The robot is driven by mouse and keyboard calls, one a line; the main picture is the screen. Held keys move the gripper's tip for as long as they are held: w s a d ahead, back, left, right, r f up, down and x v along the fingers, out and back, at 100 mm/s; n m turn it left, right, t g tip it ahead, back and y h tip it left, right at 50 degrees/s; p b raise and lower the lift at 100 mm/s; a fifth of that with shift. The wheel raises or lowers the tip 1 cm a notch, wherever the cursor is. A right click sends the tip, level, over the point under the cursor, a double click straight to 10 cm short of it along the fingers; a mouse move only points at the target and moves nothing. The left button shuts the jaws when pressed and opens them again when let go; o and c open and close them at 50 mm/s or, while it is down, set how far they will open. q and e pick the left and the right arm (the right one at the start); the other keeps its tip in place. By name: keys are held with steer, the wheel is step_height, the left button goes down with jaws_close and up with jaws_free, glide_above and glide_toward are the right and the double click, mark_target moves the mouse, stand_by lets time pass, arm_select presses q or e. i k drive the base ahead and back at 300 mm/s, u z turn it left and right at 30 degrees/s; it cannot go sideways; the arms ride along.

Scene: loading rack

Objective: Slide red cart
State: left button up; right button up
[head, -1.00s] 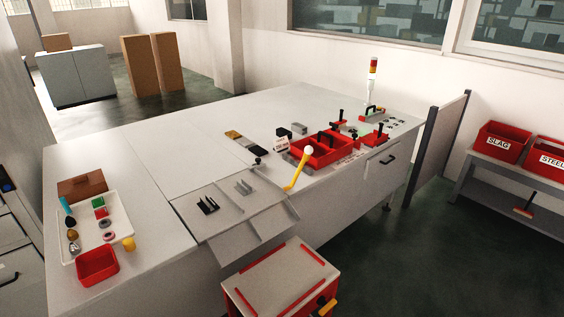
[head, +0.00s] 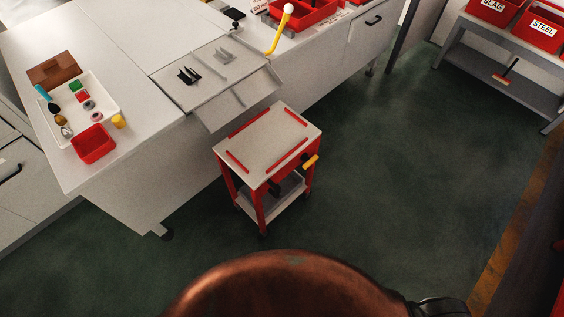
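The red cart (head: 267,147) stands on the dark green floor in the middle of the head view, just in front of the grey workbench. It has a light grey top with red strips near its corners, red legs and a lower shelf. A yellow-and-black handle (head: 310,162) sticks out from its right side. The cart's top is empty. Neither of my grippers shows in the head view.
The workbench (head: 110,45) holds a white tray (head: 112,98), a red bin (head: 93,144) and a sloped metal chute (head: 240,102) beside the cart. A yellow lever (head: 279,32) rises behind. Floor (head: 400,170) right of the cart is clear. A shelf (head: 500,62) with red bins stands far right.

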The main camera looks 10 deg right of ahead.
mark_target(267, 148)
steer(key=u, duration=0.3)
steer(key=k, duration=0.35)
steer(key=u, duration=1)
steer(key=k, duration=1)
steer(key=i, duration=0.75)
steer(key=z, duration=0.7)
